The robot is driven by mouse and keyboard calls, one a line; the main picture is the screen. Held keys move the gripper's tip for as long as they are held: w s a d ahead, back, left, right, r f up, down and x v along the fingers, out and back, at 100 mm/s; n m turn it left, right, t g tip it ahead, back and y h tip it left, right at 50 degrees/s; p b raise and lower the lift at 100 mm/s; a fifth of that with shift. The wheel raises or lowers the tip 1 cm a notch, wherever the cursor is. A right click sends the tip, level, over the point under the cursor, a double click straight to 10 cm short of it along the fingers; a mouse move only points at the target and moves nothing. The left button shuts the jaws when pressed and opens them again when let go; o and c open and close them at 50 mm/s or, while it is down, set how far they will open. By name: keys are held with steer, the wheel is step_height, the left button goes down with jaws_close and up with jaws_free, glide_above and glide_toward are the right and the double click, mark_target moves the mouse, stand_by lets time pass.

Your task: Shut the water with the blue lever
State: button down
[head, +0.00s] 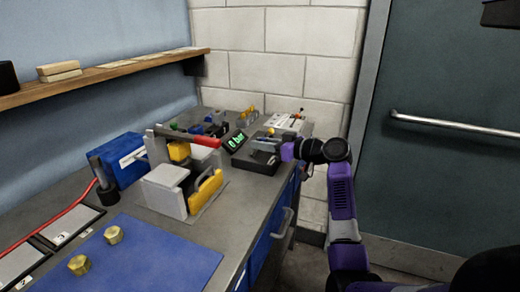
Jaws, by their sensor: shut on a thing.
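My gripper (287,151), purple with a black wrist, reaches in from the right over the far right part of the bench. It is at the right side of a black and grey unit (257,160). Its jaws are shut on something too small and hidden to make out. I cannot pick out the blue lever for certain. Small blue parts (197,129) show among fittings farther back, to the left of my gripper and apart from it.
A green-lit display (235,140) stands left of the gripper. A blue mat (150,255) holds two brass pieces. A wall shelf (100,75) is at left, a door (450,80) at right.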

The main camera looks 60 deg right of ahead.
stand_by(0.4)
steer(key=c, duration=1.4)
jaws_free()
steer(key=shift+s+a+r+b, duration=0.1)
steer(key=shift+s+r, duration=0.05)
steer(key=shift+s, duration=1.15)
steer(key=shift+s+a+r+b, duration=0.1)
steer(key=shift+s+r, duration=0.05)
steer(key=shift+s, duration=1.2)
steer(key=shift+s+a+r+b, duration=0.1)
steer(key=shift+s+r, duration=0.05)
steer(key=shift+s, duration=1.15)
